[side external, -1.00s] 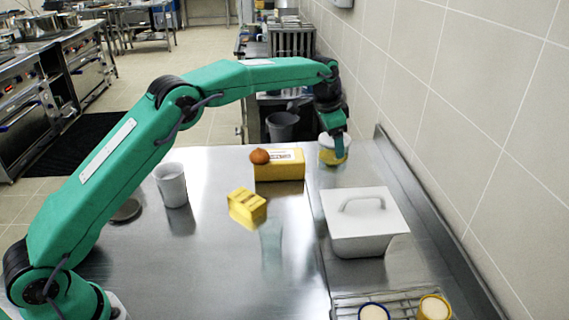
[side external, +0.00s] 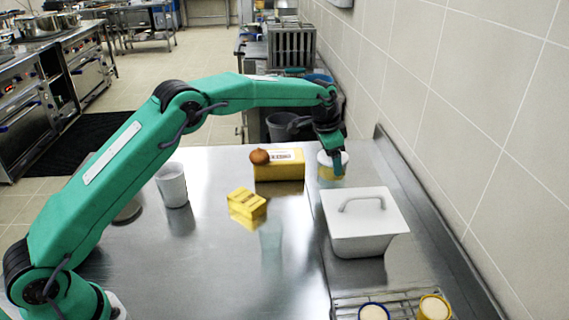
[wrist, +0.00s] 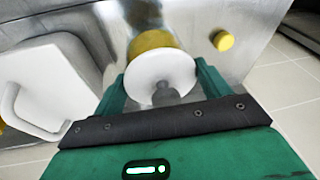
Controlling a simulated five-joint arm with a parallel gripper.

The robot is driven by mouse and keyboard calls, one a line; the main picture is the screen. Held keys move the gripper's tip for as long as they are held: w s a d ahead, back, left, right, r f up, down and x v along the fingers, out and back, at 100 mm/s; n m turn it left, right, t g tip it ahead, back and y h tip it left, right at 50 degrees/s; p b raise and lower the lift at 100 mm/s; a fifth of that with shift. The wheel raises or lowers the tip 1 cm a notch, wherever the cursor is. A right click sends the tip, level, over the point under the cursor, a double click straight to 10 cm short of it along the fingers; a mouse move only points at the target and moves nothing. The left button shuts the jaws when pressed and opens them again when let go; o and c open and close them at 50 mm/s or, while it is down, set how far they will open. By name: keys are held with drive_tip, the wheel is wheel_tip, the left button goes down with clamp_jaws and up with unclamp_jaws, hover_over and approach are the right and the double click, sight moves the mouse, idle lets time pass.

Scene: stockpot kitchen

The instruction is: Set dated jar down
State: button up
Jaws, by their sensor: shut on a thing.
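The dated jar (side external: 330,174), with a white top and a yellow band, is in my gripper (side external: 331,153) at the far right of the steel counter. It is upright, behind the white lidded box. In the wrist view my gripper (wrist: 160,88) has a finger on each side of the jar's round white lid (wrist: 158,68), with part of the yellow band showing beyond it. The jar's base is at or just above the counter; I cannot tell whether it touches. No date is readable.
The white lidded box (side external: 362,228) stands in front of the jar. A yellow box (side external: 279,172) with an orange-brown round item (side external: 259,157) is left. A smaller yellow block (side external: 247,202), white cup (side external: 172,186) and wire rack (side external: 400,300) are nearer. The wall edges the right.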

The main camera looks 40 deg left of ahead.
drive_tip(key=shift+f, duration=2.15)
drive_tip(key=shift+f, duration=0.1)
drive_tip(key=o, duration=1.7)
drive_tip(key=shift+f, duration=0.1)
drive_tip(key=shift+o, duration=0.2)
drive_tip(key=v, duration=1.1)
drive_tip(key=shift+w, duration=0.1)
drive_tip(key=shift+s+r, duration=0.25)
drive_tip(key=shift+r, duration=0.4)
